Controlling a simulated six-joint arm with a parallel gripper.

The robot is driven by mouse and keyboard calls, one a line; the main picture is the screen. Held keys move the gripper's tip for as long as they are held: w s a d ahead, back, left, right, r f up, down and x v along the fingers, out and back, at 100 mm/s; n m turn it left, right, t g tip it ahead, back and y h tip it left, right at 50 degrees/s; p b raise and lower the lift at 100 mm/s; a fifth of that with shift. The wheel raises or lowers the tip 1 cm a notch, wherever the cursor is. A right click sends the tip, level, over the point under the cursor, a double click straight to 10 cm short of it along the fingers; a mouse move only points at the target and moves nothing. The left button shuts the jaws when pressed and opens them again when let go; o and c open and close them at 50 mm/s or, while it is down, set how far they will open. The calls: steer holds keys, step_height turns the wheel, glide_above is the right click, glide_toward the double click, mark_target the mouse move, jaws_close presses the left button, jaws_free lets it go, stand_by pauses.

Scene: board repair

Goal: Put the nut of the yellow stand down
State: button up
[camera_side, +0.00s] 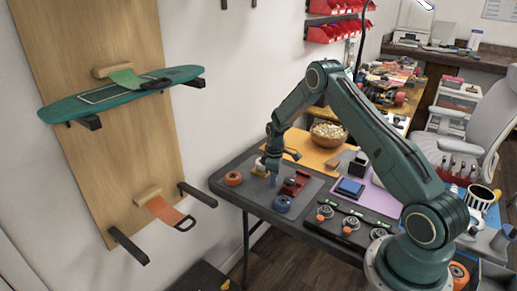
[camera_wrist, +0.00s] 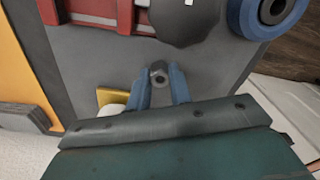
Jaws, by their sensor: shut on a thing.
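My gripper (camera_wrist: 161,88) points down over the grey mat, its two blue fingers shut on a small grey nut (camera_wrist: 159,74). The nut sits between the fingertips with its hole facing the camera. I cannot tell whether it touches the mat. A yellow piece (camera_wrist: 110,96), likely part of the yellow stand, shows just left of the fingers, partly hidden by my gripper. In the side view my gripper (camera_side: 272,176) is low over the table's left part, next to a small yellow and white thing (camera_side: 259,166). The nut is too small to make out there.
A blue wheel (camera_side: 282,204) and a red holder (camera_side: 295,183) stand close to my gripper; an orange wheel (camera_side: 233,178) is to its left. A dark rounded thing (camera_wrist: 185,22) is above the nut in the wrist view. Bare grey mat (camera_wrist: 215,75) lies right of the fingers.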

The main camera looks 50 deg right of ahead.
steer(key=shift+f, duration=0.2)
steer(key=o, duration=0.9)
steer(key=shift+c, duration=0.2)
step_height(320, 180, up, 12)
steer(key=shift+r, duration=0.2)
stand_by(0.6)
